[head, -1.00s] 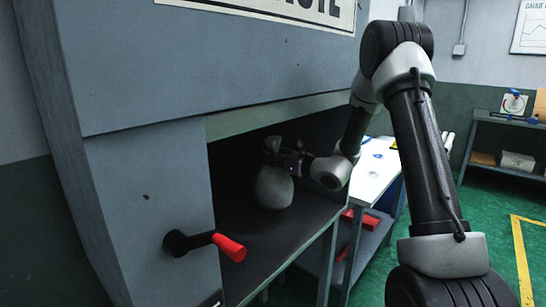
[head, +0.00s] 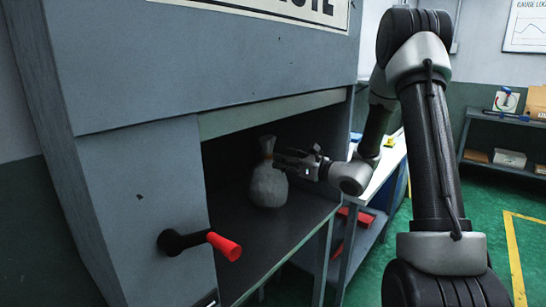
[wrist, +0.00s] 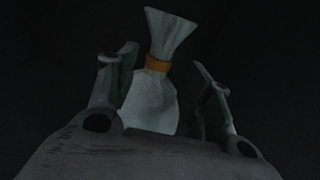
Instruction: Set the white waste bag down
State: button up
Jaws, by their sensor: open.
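The white waste bag (head: 267,185) stands upright on the dark shelf floor inside the grey cabinet's opening. It has a gathered neck with an orange tie, which shows clearly in the wrist view (wrist: 158,64). My gripper (head: 283,163) is open just to the right of the bag's neck in the head view. In the wrist view my gripper's fingers (wrist: 160,90) are spread on either side of the bag, with the bag ahead of them and nothing held. The bag's lower part is hidden by my gripper in the wrist view.
The grey cabinet (head: 130,80) has a front panel above the opening and a wall at left. A red-tipped handle (head: 224,246) juts out at the front left. A side table (head: 385,165) stands right of the opening. The shelf floor (head: 262,240) in front of the bag is clear.

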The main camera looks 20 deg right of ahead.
jog(key=s+a+r+n+g, duration=0.25)
jog(key=s+n+g, duration=0.5)
jog(key=s, duration=0.65)
jog(key=s+a+r+n+g, duration=0.1)
jog(key=s+a+n+g, duration=0.35)
jog(key=s+n, duration=0.75)
jog(key=s+d+r+n+t+h, duration=0.1)
jog(key=s+d+n+h, duration=0.3)
jog(key=d, duration=0.4)
jog(key=s+d+r+n+h, duration=0.3)
jog(key=s+d+n+h, duration=0.2)
jog(key=s+d, duration=0.3)
jog(key=shift+d+r+t+h, duration=0.15)
jog(key=shift+d+t+h, duration=0.25)
jog(key=shift+d+h, duration=0.35)
jog(key=shift+a, duration=0.1)
